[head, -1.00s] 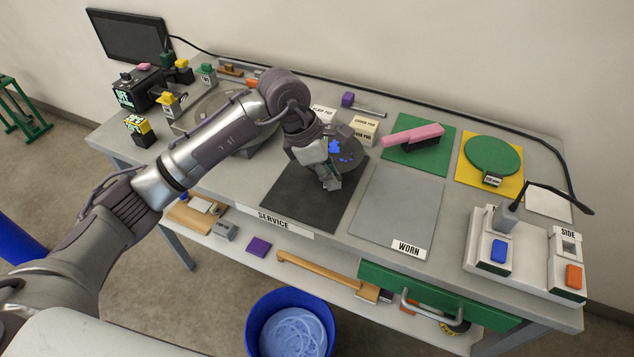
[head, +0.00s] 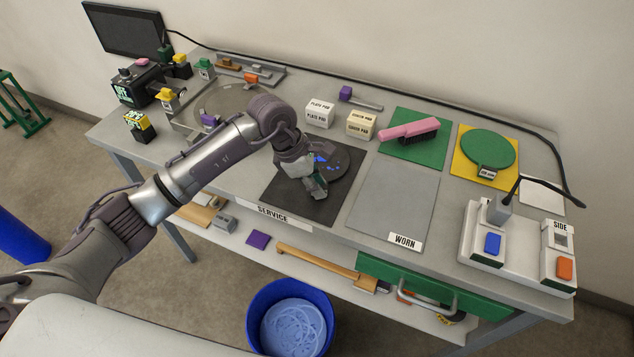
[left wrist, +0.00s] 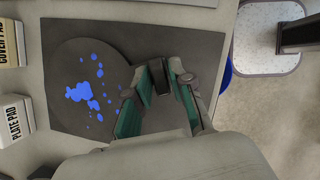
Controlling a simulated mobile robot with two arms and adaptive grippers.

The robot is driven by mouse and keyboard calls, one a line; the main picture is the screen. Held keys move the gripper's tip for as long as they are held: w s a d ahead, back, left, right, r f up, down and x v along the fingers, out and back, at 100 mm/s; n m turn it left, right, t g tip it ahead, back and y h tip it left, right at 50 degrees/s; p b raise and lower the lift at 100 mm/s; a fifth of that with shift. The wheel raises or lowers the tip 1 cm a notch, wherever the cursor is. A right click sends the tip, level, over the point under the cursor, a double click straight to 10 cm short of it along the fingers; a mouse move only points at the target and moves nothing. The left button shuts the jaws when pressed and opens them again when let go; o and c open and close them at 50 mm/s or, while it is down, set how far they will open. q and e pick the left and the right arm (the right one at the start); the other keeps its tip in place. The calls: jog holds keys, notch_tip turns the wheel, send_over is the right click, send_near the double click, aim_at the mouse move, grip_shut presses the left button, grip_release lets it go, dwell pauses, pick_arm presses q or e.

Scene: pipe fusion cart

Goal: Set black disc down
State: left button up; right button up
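The black disc (head: 330,160) has blue blotches on top. It lies flat at, or very close above, the dark SERVICE mat (head: 290,200), over its back right part; I cannot tell if it fully touches. In the left wrist view the disc (left wrist: 85,95) is left of my left gripper (left wrist: 162,80). The green-padded fingers close around a dark tab at the disc's edge. In the head view my left gripper (head: 318,188) points down at the disc's near side and hides part of it. My right gripper is not in view.
The grey WORN mat (head: 395,205) is empty. Behind are the plate pad box (head: 320,114), cover pad box (head: 361,124) and pink brush (head: 408,130). A green disc (head: 487,150) lies on a yellow mat. A switch box (head: 515,245) stands at right; a blue bin (head: 255,325) below.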

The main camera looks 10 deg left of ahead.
pick_arm(q)
jog(key=shift+o, duration=0.9)
jog(key=shift+r, duration=0.2)
jog(key=shift+a+r, duration=0.2)
jog(key=shift+r, duration=0.1)
jog(key=b+v, duration=0.2)
jog(key=v, duration=0.9)
jog(key=shift+r, duration=0.15)
